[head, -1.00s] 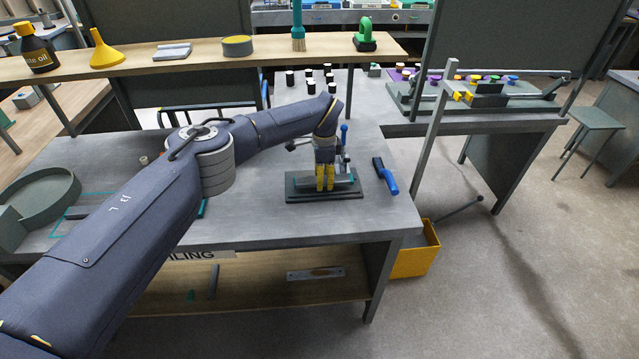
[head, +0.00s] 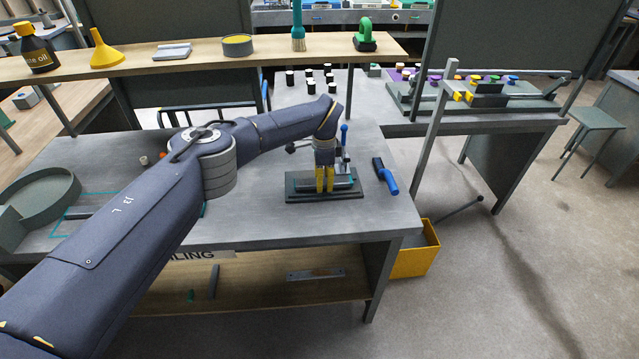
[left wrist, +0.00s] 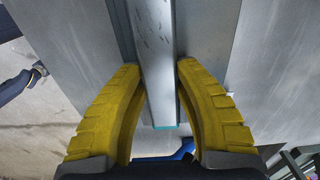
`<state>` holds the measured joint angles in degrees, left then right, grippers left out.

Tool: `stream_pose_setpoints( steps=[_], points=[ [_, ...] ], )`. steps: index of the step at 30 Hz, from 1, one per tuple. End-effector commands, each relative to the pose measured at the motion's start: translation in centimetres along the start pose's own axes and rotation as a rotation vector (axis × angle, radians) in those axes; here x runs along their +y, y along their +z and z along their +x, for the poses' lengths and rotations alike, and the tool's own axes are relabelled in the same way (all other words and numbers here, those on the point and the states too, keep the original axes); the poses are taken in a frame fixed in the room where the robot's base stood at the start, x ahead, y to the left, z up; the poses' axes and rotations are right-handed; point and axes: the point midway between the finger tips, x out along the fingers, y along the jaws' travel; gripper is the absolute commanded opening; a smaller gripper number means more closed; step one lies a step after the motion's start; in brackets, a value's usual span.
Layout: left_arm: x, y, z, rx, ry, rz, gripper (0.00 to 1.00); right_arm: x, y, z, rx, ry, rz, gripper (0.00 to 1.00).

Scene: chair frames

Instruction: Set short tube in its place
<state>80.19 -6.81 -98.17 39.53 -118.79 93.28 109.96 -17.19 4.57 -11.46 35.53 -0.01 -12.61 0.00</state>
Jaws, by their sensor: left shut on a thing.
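My left gripper (head: 325,190) has yellow fingers pointing down over a dark fixture (head: 298,195) near the right side of the grey bench. It is shut on the short tube (left wrist: 157,55), a grey square-edged bar. In the left wrist view the tube runs lengthwise between the two yellow fingers (left wrist: 160,100), with a teal edge at its near end. In the head view the tube lies low along the fixture, partly hidden behind the fingers. I cannot tell whether it rests fully on the fixture. My right gripper is not in view.
A blue-handled tool (head: 388,178) lies just right of the fixture. A blue-knobbed clamp (head: 344,135) stands behind it. A round grey tray (head: 45,197) is at the bench's left, and a yellow bin (head: 415,258) stands below its right end. Several black cylinders stand at the back.

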Motion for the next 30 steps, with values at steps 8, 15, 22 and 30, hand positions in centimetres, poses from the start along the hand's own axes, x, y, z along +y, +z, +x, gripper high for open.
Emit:
stream_pose_setpoints(
  steps=[8,15,22,30],
  points=[
    [0.0,0.0,0.8,0.0,0.0,0.0,0.0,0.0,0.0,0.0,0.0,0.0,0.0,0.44],
    [0.0,0.0,1.1,0.0,0.0,0.0,0.0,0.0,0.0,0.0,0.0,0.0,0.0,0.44],
    [0.0,0.0,0.8,0.0,0.0,0.0,0.0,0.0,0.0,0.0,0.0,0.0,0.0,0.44],
    [0.0,0.0,0.0,0.0,0.0,0.0,0.0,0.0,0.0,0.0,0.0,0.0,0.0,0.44]
  ],
)
